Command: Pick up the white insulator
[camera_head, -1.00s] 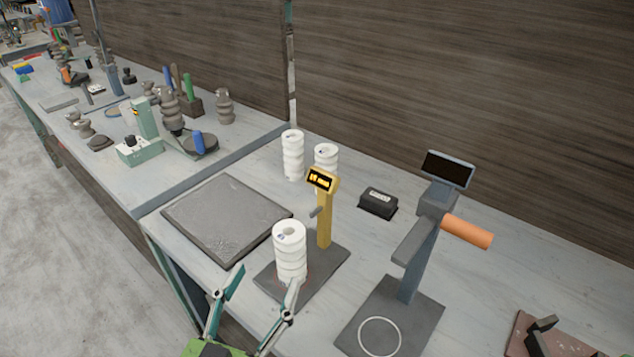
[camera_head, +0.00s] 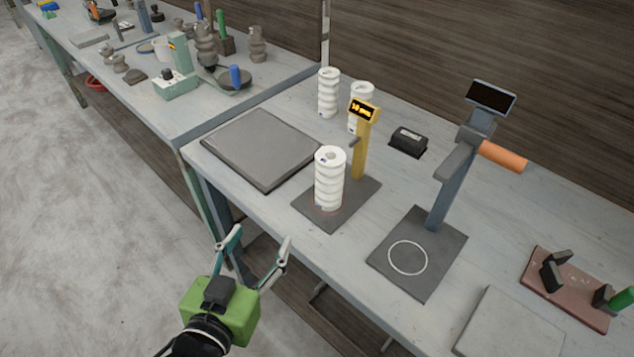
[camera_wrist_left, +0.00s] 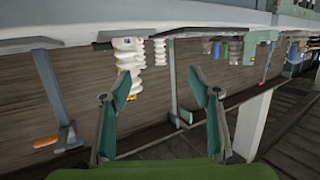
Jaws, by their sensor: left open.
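A white ribbed insulator (camera_head: 329,180) stands upright on the dark base plate (camera_head: 362,192) of a yellow gauge post (camera_head: 361,150). Two more white insulators stand behind it, one at the back (camera_head: 328,93) and one partly hidden by the gauge head (camera_head: 362,92). My left gripper (camera_head: 260,243) is open and empty, in front of the table's front edge, apart from the near insulator. In the left wrist view, which looks upside down, white insulators (camera_wrist_left: 128,56) show beyond the open fingers (camera_wrist_left: 160,90). My right gripper is not in view.
A dark square slab (camera_head: 262,148) lies left of the gauge. A grey stand with an orange handle (camera_head: 503,156) stands to the right, and a small black box (camera_head: 408,140) lies behind. Another bench (camera_head: 140,100) with grey pieces is at the left.

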